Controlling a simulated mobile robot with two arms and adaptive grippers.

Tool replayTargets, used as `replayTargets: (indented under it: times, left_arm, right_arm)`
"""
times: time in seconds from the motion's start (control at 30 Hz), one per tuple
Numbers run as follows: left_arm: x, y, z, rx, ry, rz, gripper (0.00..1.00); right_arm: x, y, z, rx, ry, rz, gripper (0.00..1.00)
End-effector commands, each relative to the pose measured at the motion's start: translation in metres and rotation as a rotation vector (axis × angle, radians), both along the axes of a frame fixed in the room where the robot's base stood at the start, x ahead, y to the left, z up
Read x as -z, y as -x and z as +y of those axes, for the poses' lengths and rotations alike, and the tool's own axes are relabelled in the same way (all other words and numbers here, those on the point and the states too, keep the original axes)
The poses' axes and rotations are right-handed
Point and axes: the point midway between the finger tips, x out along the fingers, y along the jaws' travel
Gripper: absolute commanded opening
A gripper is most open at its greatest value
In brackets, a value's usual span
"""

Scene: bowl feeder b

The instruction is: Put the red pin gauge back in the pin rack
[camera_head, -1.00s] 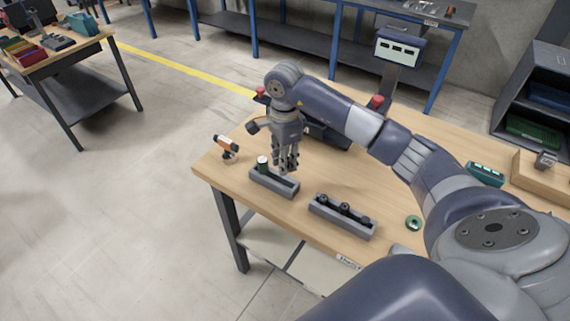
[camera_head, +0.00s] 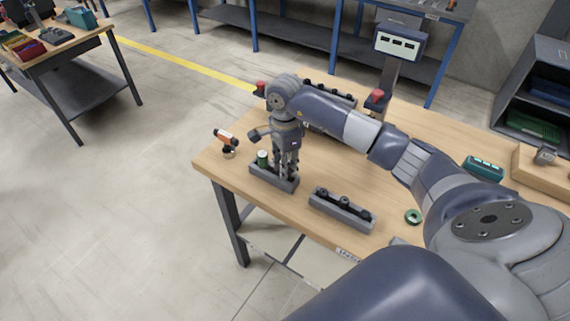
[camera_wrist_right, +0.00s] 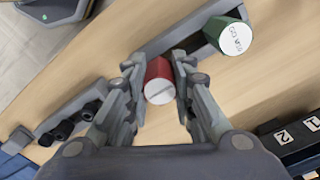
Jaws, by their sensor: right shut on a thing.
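The grey pin rack (camera_head: 257,172) sits near the table's left front corner. A green pin gauge (camera_head: 262,158) stands in its left part; its labelled top shows in the wrist view (camera_wrist_right: 235,38). My right gripper (camera_head: 288,178) points down at the rack's right part. In the wrist view its fingers (camera_wrist_right: 158,92) are shut on the red pin gauge (camera_wrist_right: 159,84), one on each side, with its pale round end towards the camera. The pin's lower end is hidden, so I cannot tell how deep it sits in the rack. My left gripper is not in view.
A second grey holder with several black pieces (camera_head: 342,210) stands to the right. A green ring (camera_head: 413,216) lies beyond it. An orange and black tool (camera_head: 226,138) stands left of the rack. A display on a post (camera_head: 399,47) rises behind.

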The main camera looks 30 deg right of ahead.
Motion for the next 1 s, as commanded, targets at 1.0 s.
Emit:
replayTargets:
  times: [1.0]
  left_arm:
    - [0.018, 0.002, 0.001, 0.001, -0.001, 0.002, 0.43]
  right_arm:
    - [-0.086, -0.002, 0.000, -0.001, 0.001, -0.007, 0.43]
